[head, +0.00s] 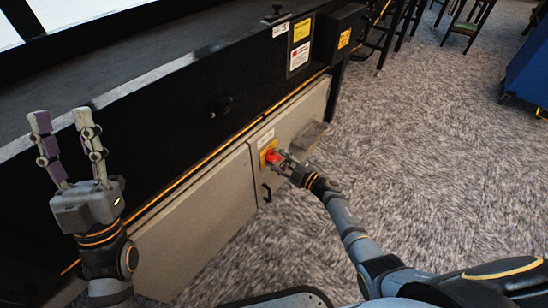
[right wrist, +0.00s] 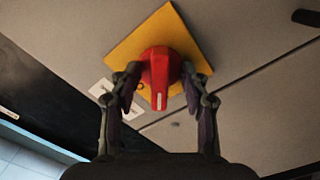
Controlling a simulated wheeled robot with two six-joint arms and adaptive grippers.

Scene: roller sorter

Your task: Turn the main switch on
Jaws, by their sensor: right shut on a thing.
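The main switch is a red rotary knob (head: 273,157) on a yellow square plate (head: 265,148), mounted on the grey cabinet front. In the right wrist view the red knob (right wrist: 160,75) sits on its yellow plate (right wrist: 130,48), with a white mark on its grip bar. My right gripper (head: 281,161) is at the switch, its fingers on either side of the knob, shut on it. In the head view the fingers partly hide the knob. My left gripper (head: 60,120) is raised at the left, fingers apart, empty and away from the switch.
The grey cabinet (head: 205,215) has a dark handle (head: 266,193) below the switch. A black machine side with a black knob (head: 221,106) stands above it. Warning labels (head: 300,45) are at upper right. Carpeted floor (head: 430,150) is open to the right, with a blue bin (head: 527,75) beyond.

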